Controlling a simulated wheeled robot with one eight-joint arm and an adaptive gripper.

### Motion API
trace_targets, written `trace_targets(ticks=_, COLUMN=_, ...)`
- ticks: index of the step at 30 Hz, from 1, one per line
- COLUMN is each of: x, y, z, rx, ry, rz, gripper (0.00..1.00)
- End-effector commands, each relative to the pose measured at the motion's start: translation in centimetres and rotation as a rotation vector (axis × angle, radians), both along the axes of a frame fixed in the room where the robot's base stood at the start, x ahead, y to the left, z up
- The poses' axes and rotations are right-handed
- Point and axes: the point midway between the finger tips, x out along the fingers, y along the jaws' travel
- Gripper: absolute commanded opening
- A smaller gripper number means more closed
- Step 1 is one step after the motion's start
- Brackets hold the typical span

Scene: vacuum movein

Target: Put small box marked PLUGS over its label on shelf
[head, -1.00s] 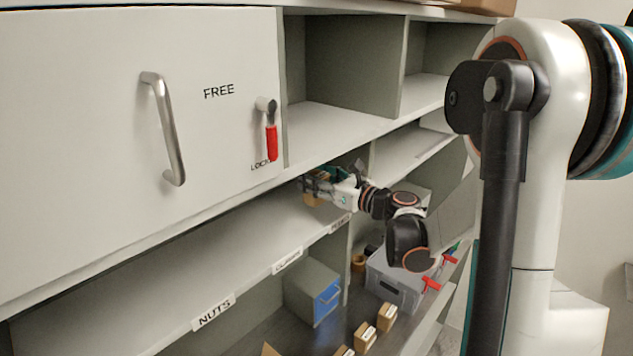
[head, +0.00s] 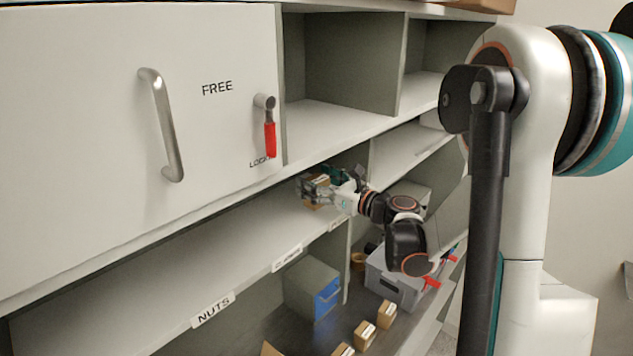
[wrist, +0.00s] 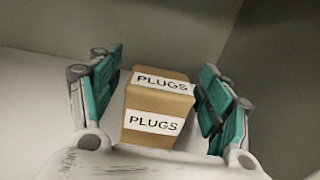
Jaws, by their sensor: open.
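The small cardboard box marked PLUGS (wrist: 157,103) stands upright on the white shelf between my gripper's fingers in the wrist view. Its PLUGS marking shows on the top and on the side facing me. My gripper (wrist: 160,95) is open, with a gap on each side of the box. In the head view my gripper (head: 318,188) reaches into the far right end of the long shelf, around the box (head: 315,184). The shelf label (head: 338,222) below it is partly hidden and too small to read.
The shelf edge (head: 250,285) also carries a NUTS label (head: 212,309) and another label (head: 287,257). A vertical divider stands right of my gripper. Below are a blue-fronted box (head: 313,288), a grey crate (head: 395,283) and several small cardboard boxes (head: 365,333). The shelf left of my gripper is clear.

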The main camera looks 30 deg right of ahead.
Motion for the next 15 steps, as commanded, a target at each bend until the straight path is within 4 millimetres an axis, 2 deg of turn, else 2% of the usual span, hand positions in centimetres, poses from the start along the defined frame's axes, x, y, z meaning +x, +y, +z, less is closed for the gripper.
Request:
trace_targets(ticks=5, x=-0.6, y=-0.4, z=0.3, rx=0.000, ry=0.000, rz=-0.003, gripper=0.71)
trace_targets(ticks=15, x=-6.9, y=-3.0, z=0.2, rx=0.000, ry=0.000, rz=-0.004, gripper=0.71)
